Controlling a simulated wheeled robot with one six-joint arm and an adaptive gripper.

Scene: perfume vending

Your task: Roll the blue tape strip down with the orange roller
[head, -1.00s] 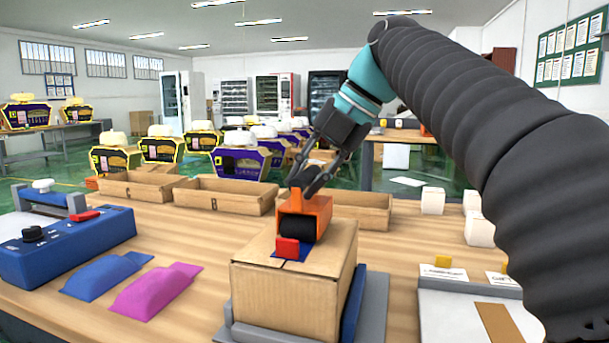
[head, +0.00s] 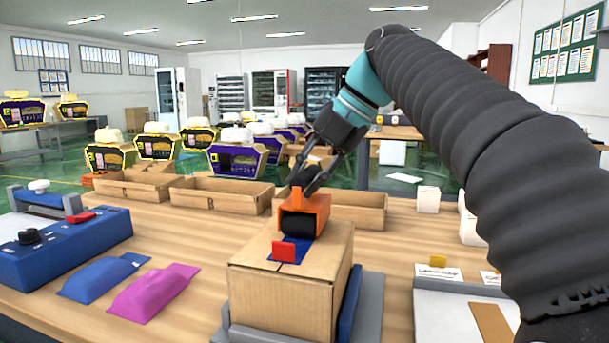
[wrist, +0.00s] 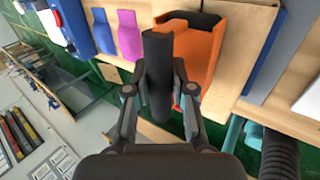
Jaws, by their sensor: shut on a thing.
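The orange roller (head: 315,209) with its black cylinder (head: 298,224) is on the top of a cardboard box (head: 280,295), toward the far side. My gripper (head: 303,180) is shut on the roller's dark handle (wrist: 157,75). The orange body (wrist: 205,48) shows beside the handle in the wrist view. The blue tape strip (head: 303,244) lies on the box top in front of the cylinder, and the roller hides its far part. A red block (head: 284,251) stands at the strip's near end. Whether the cylinder presses on the tape cannot be told.
The box stands in a grey fixture with a blue side plate (head: 350,303). A blue control box (head: 65,248), blue form (head: 100,277) and magenta form (head: 150,292) lie left. Open cardboard trays (head: 222,197) line the back. White boxes (head: 428,199) stand right.

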